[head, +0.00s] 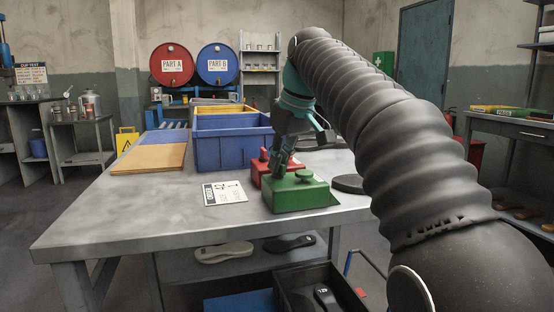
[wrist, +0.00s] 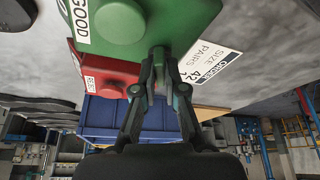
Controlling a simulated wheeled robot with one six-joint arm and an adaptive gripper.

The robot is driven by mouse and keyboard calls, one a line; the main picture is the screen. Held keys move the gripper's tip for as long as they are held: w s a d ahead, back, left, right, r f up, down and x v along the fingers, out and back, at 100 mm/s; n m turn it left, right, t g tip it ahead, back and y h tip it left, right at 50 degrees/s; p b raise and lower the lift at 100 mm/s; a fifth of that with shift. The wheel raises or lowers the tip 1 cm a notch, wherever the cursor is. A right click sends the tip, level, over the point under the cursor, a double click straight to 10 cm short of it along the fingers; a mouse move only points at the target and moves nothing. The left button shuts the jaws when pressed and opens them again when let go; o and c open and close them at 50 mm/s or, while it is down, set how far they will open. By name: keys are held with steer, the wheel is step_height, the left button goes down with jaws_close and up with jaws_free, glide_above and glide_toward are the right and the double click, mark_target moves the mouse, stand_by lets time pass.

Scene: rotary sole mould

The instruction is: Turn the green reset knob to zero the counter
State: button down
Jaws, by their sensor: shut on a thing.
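The green counter box (head: 300,197) stands on the grey table with a round green button (head: 304,175) on top. In the wrist view, the green box (wrist: 176,22) appears upside down with a "GOOD" label. My gripper (head: 277,168) is at the side of the green box, by its corner. In the wrist view my gripper (wrist: 163,82) has its fingertips closed on the small reset knob (wrist: 161,62) at the box's side. The fingers hide most of the knob, and its angle is unclear. The counter's digits do not show.
A red counter box (head: 262,166) stands right behind the green one. A printed order card (head: 224,193) lies flat to the left. A blue bin (head: 222,152) is behind, a dark round disc (head: 349,184) to the right. The table's front left is clear.

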steer(key=shift+s+a+r+m+p, duration=0.1)
steer(key=shift+r+m+p, duration=0.2)
steer(key=shift+m+p, duration=0.45)
steer(key=shift+m+h+p, duration=0.5)
steer(key=shift+m+p, duration=0.25)
steer(key=shift+m, duration=0.1)
steer(key=shift+f+m+t+h+p, duration=0.3)
steer(key=shift+m+p, duration=0.15)
steer(key=shift+m, duration=0.35)
steer(key=c, duration=1.2)
jaws_free()
steer(key=shift+c, duration=0.2)
steer(key=v, duration=1.2)
